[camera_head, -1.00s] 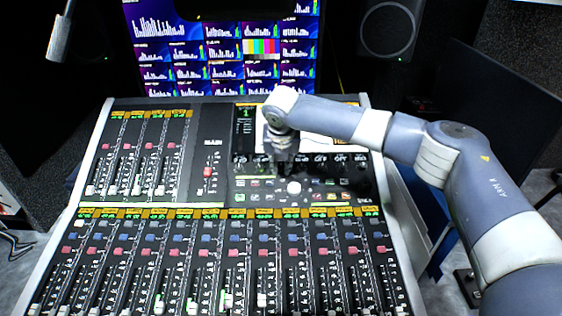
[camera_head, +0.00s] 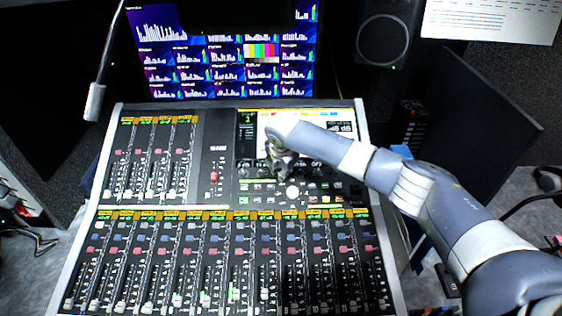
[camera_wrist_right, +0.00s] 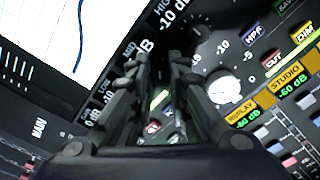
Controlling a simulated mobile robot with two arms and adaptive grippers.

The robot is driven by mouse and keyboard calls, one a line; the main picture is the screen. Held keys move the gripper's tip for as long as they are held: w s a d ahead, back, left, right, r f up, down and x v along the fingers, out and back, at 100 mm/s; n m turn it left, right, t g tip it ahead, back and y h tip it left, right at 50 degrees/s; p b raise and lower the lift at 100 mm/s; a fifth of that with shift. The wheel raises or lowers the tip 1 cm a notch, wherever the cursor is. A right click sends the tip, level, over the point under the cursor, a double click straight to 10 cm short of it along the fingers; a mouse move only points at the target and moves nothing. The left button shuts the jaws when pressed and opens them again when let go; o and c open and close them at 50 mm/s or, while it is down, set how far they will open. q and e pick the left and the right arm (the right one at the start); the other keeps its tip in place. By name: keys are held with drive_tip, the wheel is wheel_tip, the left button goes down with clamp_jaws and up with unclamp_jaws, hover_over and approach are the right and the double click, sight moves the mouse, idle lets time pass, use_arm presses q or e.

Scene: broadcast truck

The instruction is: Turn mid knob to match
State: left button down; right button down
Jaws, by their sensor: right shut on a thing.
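The mixing console (camera_head: 212,130) fills the middle of the head view. Its small screen (camera_head: 252,130) has a row of knobs under its lower edge. My right gripper (camera_head: 280,172) reaches down onto this row from the right. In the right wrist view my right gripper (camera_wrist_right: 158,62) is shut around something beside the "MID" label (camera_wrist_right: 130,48). The fingers hide the knob between them, so I cannot read its pointer. A dB readout (camera_head: 341,127) stands at the screen's right side; its number is too small to be sure of. My left gripper is not in view.
A large white knob (camera_wrist_right: 222,88) with a dB scale lies close beside the fingers. Faders (camera_head: 205,265) fill the console's front. A monitor wall (camera_head: 225,50) and a speaker (camera_head: 388,32) stand behind. A microphone (camera_head: 95,102) hangs at left.

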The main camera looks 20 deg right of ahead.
drive_tip(key=shift+d+m+p, duration=0.1)
drive_tip(key=shift+m+p, duration=0.65)
drive_tip(key=shift+m, duration=0.45)
drive_tip(key=c, duration=1.5)
unclamp_jaws()
drive_tip(key=shift+c, duration=0.2)
drive_tip(key=shift+r, duration=0.2)
drive_tip(key=v, duration=1.1)
drive_tip(key=shift+s+r, duration=0.2)
drive_tip(key=shift+r, duration=0.1)
